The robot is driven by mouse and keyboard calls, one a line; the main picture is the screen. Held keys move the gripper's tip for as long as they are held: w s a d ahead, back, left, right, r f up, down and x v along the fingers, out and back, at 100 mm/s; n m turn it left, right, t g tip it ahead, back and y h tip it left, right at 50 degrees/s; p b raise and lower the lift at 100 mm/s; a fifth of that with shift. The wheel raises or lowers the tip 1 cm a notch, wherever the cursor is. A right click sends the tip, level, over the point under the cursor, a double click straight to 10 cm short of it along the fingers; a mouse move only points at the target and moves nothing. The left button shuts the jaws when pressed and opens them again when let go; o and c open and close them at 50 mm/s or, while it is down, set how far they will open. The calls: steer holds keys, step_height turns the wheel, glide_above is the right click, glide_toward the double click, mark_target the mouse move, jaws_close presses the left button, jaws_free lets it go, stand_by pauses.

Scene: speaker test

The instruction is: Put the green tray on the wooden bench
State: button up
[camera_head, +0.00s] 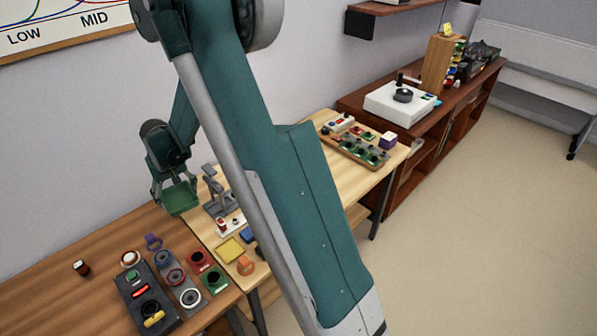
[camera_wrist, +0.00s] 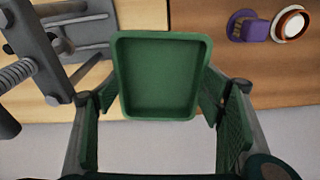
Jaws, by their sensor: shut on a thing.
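The green tray (camera_wrist: 160,80) is a small, empty, square tray with a raised rim, centred in the wrist view with its inside facing the camera. My gripper (camera_wrist: 160,108) is shut on it, with a finger at either side. In the head view the tray (camera_head: 180,199) hangs below my gripper (camera_head: 174,184) near the wall, around the seam between two wooden bench tops. One is a darker brown wooden bench (camera_head: 60,236), the other a lighter wooden bench (camera_head: 262,205). I cannot tell the gap under the tray.
A grey metal vise-like device (camera_head: 216,190) stands close to the tray's right. Speaker parts (camera_head: 150,300), a purple piece (camera_head: 153,242) and a yellow square (camera_head: 230,250) crowd the front. The brown bench's left part is mostly clear, with one small dark-and-red item (camera_head: 81,268).

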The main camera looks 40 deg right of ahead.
mark_target(182, 194)
steer(key=w+d+m, duration=0.1)
steer(key=w+d, duration=0.1)
steer(key=shift+w+r+m+b, duration=0.15)
steer(key=shift+w+m+b, duration=0.15)
steer(key=shift+m+b, duration=0.1)
steer(key=w+d+m, duration=0.1)
steer(key=d, duration=0.1)
steer(key=w+d+m, duration=0.2)
steer(key=w+d+r+m+b, duration=0.1)
steer(key=w+d+m, duration=0.1)
steer(key=shift+h, duration=0.3)
steer(key=shift+c, duration=0.2)
steer(key=s+d+m+g+p, duration=0.1)
steer(key=s+d+m, duration=0.1)
steer(key=d+m, duration=0.9)
steer(key=s+d+r+m+g+p, duration=0.1)
steer(key=d+m, duration=1.1)
steer(key=d, duration=1.3)
steer(key=shift+s+d+g, duration=0.25)
steer(key=shift+s+g, duration=0.05)
steer(key=shift+s, duration=0.6)
steer(key=shift+f, duration=0.1)
steer(key=shift+f+b, duration=0.45)
steer(key=shift+f, duration=2.6)
